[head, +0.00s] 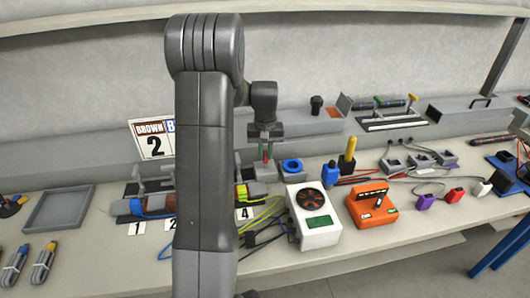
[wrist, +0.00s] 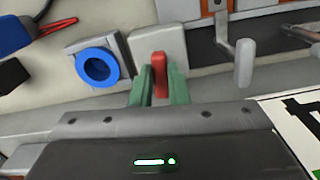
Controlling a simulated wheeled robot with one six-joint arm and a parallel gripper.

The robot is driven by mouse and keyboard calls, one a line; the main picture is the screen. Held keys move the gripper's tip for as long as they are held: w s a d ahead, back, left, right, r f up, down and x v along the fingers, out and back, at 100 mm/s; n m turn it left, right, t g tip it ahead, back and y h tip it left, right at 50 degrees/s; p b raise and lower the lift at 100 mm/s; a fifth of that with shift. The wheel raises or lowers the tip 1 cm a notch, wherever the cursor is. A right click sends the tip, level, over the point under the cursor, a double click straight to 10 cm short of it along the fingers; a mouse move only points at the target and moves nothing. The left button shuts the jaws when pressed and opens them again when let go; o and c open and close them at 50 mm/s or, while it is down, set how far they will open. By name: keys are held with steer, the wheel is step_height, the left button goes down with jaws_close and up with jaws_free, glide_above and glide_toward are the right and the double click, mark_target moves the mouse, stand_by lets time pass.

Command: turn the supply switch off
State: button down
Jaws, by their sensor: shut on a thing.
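The switch shows in the wrist view as a pale grey box (wrist: 142,45) with a red lever (wrist: 159,68). My gripper (wrist: 159,82) has its two green fingers on either side of the red lever, shut on it. In the head view my gripper (head: 267,152) points down at the back of the bench, left of the blue round socket. The lever and its box are small and partly hidden by the fingers there, and I cannot tell the lever's exact angle.
A blue ring socket (wrist: 97,66) sits close beside the switch. A metal handle (wrist: 244,62) stands on the other side. A white charger box (head: 314,216) and an orange device (head: 371,206) stand toward the front. My arm hides part of the bench.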

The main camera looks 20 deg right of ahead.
mark_target(266, 156)
steer(key=shift+d+r+n, duration=0.1)
steer(key=shift+n, duration=0.5)
steer(key=c, duration=1.4)
jaws_free()
step_height(266, 156, up, 14)
